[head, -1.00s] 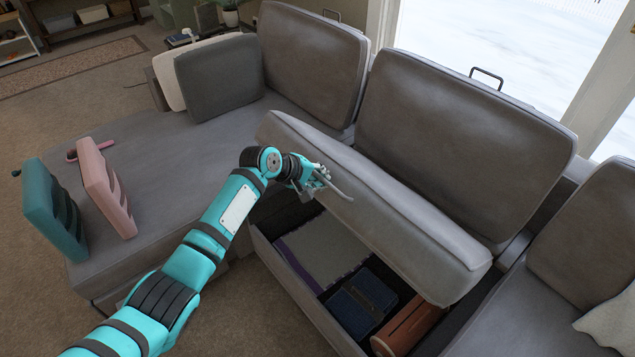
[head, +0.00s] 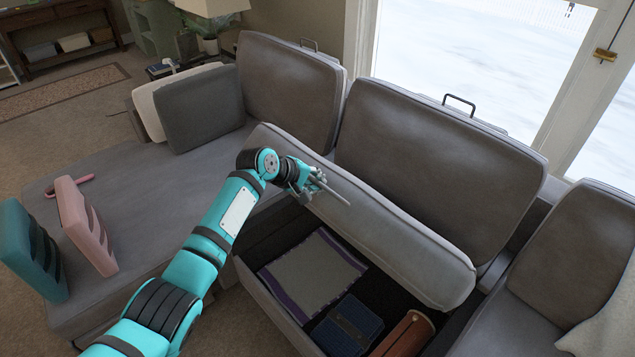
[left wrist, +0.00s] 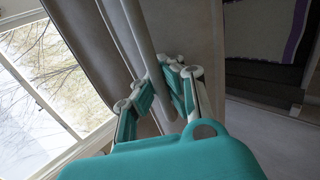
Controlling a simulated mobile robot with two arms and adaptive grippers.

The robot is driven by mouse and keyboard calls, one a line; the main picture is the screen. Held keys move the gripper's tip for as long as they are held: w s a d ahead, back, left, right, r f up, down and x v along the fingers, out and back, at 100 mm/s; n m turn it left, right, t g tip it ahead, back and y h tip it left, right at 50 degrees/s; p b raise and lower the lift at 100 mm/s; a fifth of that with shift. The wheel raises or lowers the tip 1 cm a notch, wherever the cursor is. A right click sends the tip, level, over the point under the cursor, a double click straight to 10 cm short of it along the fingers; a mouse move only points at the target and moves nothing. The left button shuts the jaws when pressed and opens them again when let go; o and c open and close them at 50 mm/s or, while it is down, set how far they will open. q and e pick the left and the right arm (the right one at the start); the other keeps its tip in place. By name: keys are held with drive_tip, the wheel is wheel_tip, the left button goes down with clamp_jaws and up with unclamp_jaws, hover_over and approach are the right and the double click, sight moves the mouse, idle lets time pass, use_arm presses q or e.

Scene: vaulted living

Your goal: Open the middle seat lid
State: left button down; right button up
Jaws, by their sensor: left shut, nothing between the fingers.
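The middle seat lid (head: 400,235) is a grey padded cushion of the sofa, tilted up with its front edge raised. Below it the storage box is open and shows a grey and purple folded cloth (head: 312,272), a dark blue item (head: 347,325) and a brown item (head: 404,335). My left gripper (head: 312,184) is shut and empty at the raised lid, towards its left end. A thin grey bar (head: 333,191) runs past the fingers; it also shows in the left wrist view (left wrist: 137,28). I cannot tell what it belongs to. My right gripper is out of view.
The middle backrest (head: 430,150) with a black handle stands behind the lid. A pink cushion-like item (head: 86,226) and a teal one (head: 32,250) stand on the left seat. The right seat (head: 520,325) is bare in front.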

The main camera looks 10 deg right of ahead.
use_arm(q)
drive_tip(key=c, duration=2)
unclamp_jaws()
drive_tip(key=shift+r, duration=0.2)
drive_tip(key=o, duration=0.5)
drive_tip(key=shift+a, duration=0.1)
drive_tip(key=shift+c, duration=0.2)
drive_tip(key=shift+o, duration=0.8)
drive_tip(key=shift+f, duration=0.1)
drive_tip(key=v, duration=1.2)
